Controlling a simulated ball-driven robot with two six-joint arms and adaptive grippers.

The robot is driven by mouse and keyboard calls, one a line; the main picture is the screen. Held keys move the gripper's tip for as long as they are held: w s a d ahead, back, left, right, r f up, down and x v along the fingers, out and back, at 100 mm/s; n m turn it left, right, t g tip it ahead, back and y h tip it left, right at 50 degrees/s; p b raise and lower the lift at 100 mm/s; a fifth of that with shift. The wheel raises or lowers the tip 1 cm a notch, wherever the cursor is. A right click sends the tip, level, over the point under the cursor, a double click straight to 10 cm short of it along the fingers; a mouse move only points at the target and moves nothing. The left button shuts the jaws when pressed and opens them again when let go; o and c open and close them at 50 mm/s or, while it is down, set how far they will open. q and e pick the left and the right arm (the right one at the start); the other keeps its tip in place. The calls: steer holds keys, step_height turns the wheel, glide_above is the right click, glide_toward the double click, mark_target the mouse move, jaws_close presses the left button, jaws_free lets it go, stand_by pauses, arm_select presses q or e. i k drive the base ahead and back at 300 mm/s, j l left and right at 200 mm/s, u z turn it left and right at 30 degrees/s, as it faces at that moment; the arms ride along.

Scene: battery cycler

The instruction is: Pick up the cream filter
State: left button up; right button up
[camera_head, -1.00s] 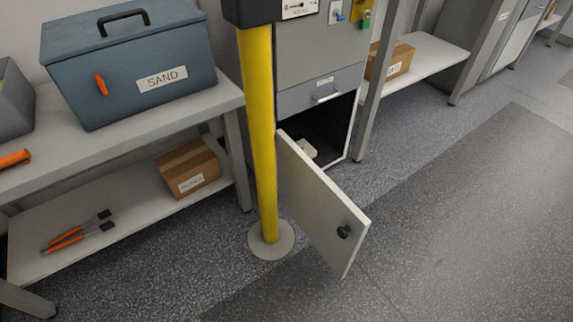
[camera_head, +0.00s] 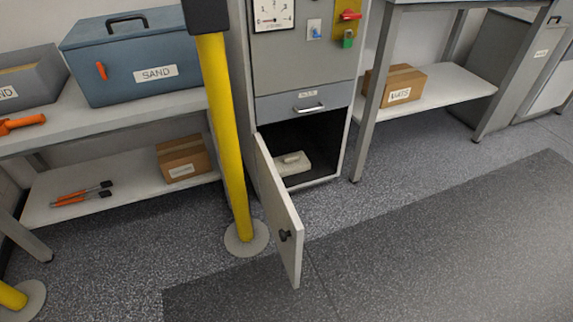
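A cream-coloured block with a small raised grip, which looks like the cream filter (camera_head: 294,167), lies on the floor of the open lower compartment of the grey cabinet (camera_head: 305,66). The cabinet door (camera_head: 279,211) stands open toward me, with a dark knob (camera_head: 285,236) on it. The door hides part of the compartment's left side and may cover the left end of the filter. Neither of my grippers shows in the view.
A yellow post (camera_head: 226,140) on a round base stands left of the open door. A closed drawer (camera_head: 305,104) sits above the compartment. A left bench (camera_head: 120,123) holds a blue SAND box (camera_head: 135,60). A right shelf (camera_head: 450,92) holds a carton (camera_head: 397,85). The right floor is clear.

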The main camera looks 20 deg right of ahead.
mark_target(288, 165)
steer(key=l+u, duration=0.3)
steer(key=l, duration=0.45)
steer(key=l+u, duration=0.3)
steer(key=l, duration=0.45)
steer(key=i+l+u, duration=0.4)
steer(key=l, duration=0.2)
steer(key=i+l+u, duration=0.2)
steer(key=l, duration=0.15)
steer(key=k+j, duration=0.05)
steer(key=k, duration=0.05)
